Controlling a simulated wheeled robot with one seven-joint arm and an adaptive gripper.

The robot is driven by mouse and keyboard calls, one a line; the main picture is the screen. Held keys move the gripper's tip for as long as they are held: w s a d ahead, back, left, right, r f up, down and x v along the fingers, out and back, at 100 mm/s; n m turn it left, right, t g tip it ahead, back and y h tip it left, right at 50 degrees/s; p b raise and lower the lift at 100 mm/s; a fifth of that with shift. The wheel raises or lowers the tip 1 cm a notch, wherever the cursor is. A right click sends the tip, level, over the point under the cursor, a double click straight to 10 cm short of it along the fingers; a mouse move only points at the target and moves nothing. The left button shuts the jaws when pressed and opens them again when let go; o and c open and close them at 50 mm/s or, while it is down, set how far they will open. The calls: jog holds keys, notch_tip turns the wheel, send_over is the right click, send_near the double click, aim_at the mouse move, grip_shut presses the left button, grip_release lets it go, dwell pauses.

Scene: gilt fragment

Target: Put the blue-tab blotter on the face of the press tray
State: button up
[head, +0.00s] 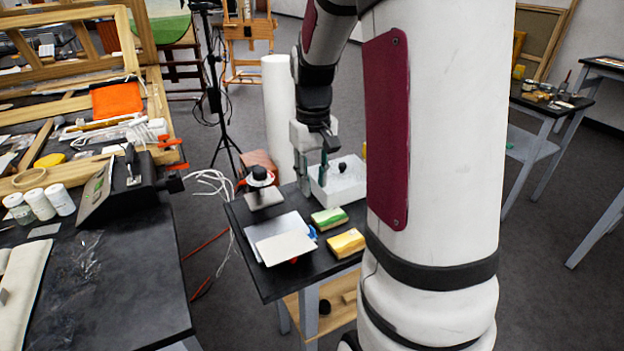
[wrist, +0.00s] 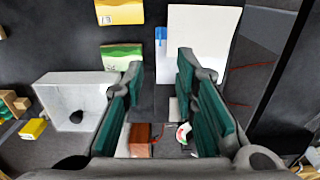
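A flat white sheet (head: 285,247) lies at the front left of a small dark table, overlapping a greyer flat piece (head: 262,222) behind it. A blue tab (head: 313,233) shows at the sheet's right side, and a bit of red shows at its front edge. In the wrist view the sheet (wrist: 203,35) is at the upper right, with the blue tab (wrist: 160,36) at its left edge. I cannot tell which flat piece is the press tray. My gripper (head: 312,176) is open and empty above the table's back part; its green-padded fingers (wrist: 160,75) stand apart.
A white open box (head: 340,185) with a black knob inside stands at the back right. A green packet (head: 329,218) and a yellow packet (head: 346,243) lie right of the sheet. A white stand with a black top (head: 262,188) is at the back left. A cluttered workbench (head: 110,270) stands left.

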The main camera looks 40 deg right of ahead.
aim_at(288, 240)
jog(key=shift+f, duration=0.1)
notch_tip(288, 240, down, 14)
jog(key=shift+r, duration=0.15)
dwell(0.4)
grip_shut()
